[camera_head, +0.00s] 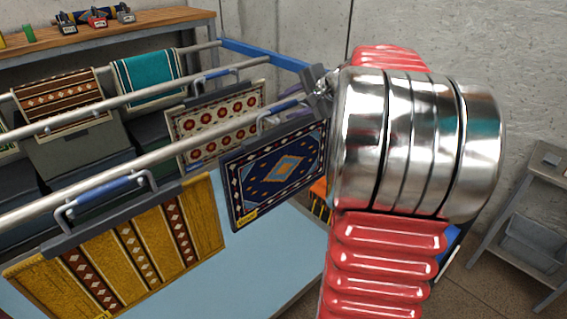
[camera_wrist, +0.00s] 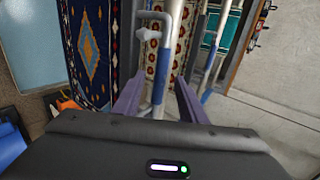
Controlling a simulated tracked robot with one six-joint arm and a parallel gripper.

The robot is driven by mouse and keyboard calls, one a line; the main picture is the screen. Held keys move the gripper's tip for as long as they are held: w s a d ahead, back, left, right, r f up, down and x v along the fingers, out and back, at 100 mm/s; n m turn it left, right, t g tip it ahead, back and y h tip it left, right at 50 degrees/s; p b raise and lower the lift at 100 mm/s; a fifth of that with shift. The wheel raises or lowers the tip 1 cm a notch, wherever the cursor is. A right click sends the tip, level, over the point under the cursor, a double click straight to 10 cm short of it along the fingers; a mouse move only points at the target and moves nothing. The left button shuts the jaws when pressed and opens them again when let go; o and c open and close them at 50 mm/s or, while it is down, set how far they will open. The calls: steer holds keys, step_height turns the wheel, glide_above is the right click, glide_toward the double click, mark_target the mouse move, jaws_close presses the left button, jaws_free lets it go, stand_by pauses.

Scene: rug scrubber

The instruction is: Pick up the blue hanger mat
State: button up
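The blue hanger mat (camera_head: 275,172), dark blue with a light diamond centre, hangs from a grey bar on the rack in the head view. It also shows at left in the wrist view (camera_wrist: 92,50). Its handle (camera_head: 285,105) has a blue grip, which lies between my fingers in the wrist view (camera_wrist: 161,75). My gripper (camera_wrist: 157,92) is open, with a finger on each side of the handle and gaps showing. In the head view my silver and red arm hides most of the gripper.
A yellow mat (camera_head: 125,245) hangs at front left. A red-patterned mat (camera_head: 217,122) hangs close behind the blue one. Brown (camera_head: 60,100) and teal (camera_head: 147,75) mats hang further back. Metal rails (camera_head: 100,178) run alongside. A grey table (camera_head: 540,175) stands at right.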

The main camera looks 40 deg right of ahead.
steer(key=shift+w+f, duration=0.3)
steer(key=shift+w, duration=0.2)
jaws_close()
stand_by(0.4)
stand_by(1.0)
